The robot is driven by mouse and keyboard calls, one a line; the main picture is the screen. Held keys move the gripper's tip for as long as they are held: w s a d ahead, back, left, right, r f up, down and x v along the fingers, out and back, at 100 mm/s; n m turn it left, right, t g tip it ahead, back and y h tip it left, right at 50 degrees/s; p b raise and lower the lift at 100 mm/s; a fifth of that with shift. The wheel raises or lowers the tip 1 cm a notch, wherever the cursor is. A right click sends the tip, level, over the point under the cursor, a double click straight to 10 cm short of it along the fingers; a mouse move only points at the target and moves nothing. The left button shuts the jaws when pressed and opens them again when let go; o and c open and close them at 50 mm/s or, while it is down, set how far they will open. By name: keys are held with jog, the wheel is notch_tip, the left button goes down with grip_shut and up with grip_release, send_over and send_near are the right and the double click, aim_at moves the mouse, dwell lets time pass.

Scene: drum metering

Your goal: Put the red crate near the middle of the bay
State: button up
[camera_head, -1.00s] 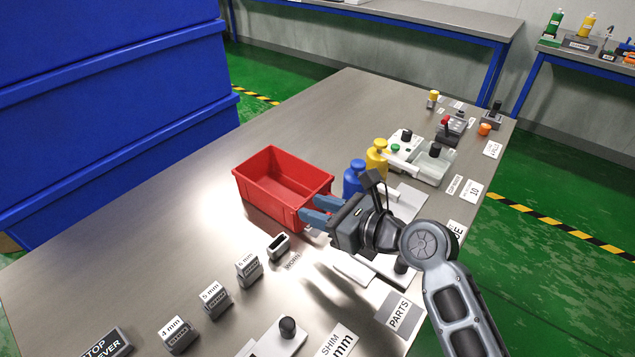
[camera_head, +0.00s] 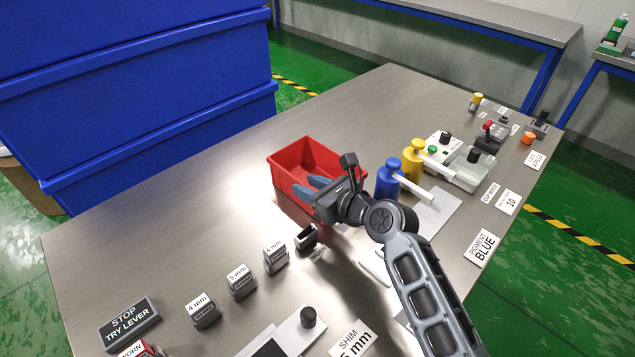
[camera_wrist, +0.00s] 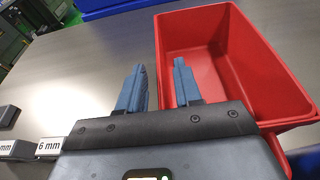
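The red crate (camera_head: 288,180) is an empty open-topped box on the steel table, near the middle of the head view. It also shows in the wrist view (camera_wrist: 275,75), large at the right. My gripper (camera_head: 308,188) is at the crate's near side in the head view. In the wrist view my gripper (camera_wrist: 157,80) has its two blue fingers apart. The right finger overlaps the crate's opening and the left finger is outside its wall. Contact with the wall cannot be told. No marked bay can be made out, and my arm hides part of the table.
Several labelled shim blocks (camera_head: 241,282) stand in front of the crate. A blue bottle (camera_head: 388,179) and a yellow bottle (camera_head: 413,160) stand right of my gripper. Large blue bins (camera_head: 150,95) stand beyond the table's left edge. The table behind the crate (camera_head: 350,110) is clear.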

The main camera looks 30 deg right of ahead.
jog(key=shift+w, duration=0.2)
grip_shut()
dwell(1.3)
